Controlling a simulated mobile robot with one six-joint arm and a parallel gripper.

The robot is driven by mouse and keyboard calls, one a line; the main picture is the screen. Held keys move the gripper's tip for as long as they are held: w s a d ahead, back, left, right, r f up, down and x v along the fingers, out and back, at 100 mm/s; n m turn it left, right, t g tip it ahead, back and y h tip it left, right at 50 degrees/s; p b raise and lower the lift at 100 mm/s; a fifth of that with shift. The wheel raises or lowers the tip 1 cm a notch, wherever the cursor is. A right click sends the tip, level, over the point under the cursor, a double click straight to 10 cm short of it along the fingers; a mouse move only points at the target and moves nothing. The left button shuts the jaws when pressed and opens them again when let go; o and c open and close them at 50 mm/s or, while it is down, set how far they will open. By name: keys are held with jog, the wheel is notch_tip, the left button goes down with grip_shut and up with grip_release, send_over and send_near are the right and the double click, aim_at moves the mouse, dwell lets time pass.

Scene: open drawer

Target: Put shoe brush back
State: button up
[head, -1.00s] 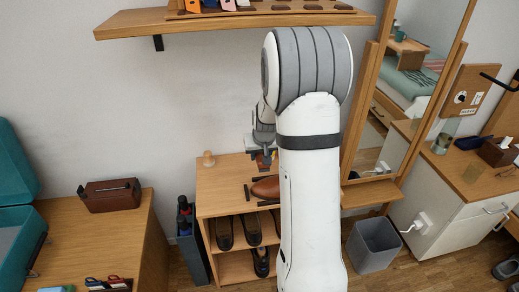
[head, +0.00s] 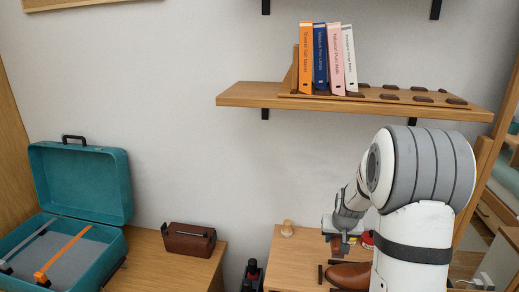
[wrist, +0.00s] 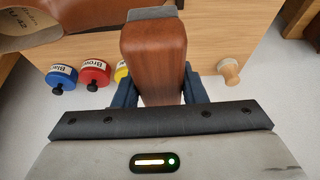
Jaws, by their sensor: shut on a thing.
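My gripper (wrist: 158,88) is shut on the shoe brush, a reddish-brown wooden block (wrist: 153,58) with rounded edges, seen between the blue fingers in the wrist view. In the head view my gripper (head: 342,238) hangs above the top of the low wooden shoe cabinet (head: 285,262), just behind a brown leather shoe (head: 349,276). The brush is small there and partly hidden by the gripper. I cannot tell whether it touches the cabinet top.
Blue (wrist: 61,78), red (wrist: 94,73) and yellow (wrist: 121,71) tins and a wooden knob-like object (wrist: 229,70) stand near the brush. A brown box (head: 189,240) and open teal suitcase (head: 85,185) are left. A bookshelf (head: 350,97) hangs above.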

jog(key=s+a+n+y+p, duration=0.1)
jog(key=s+a+p, duration=0.5)
jog(key=a+p, duration=0.6)
jog(key=shift+s+a+r+n, duration=0.2)
jog(key=shift+a+n, duration=0.6)
jog(key=shift+a, duration=0.45)
jog(key=shift+f, duration=0.1)
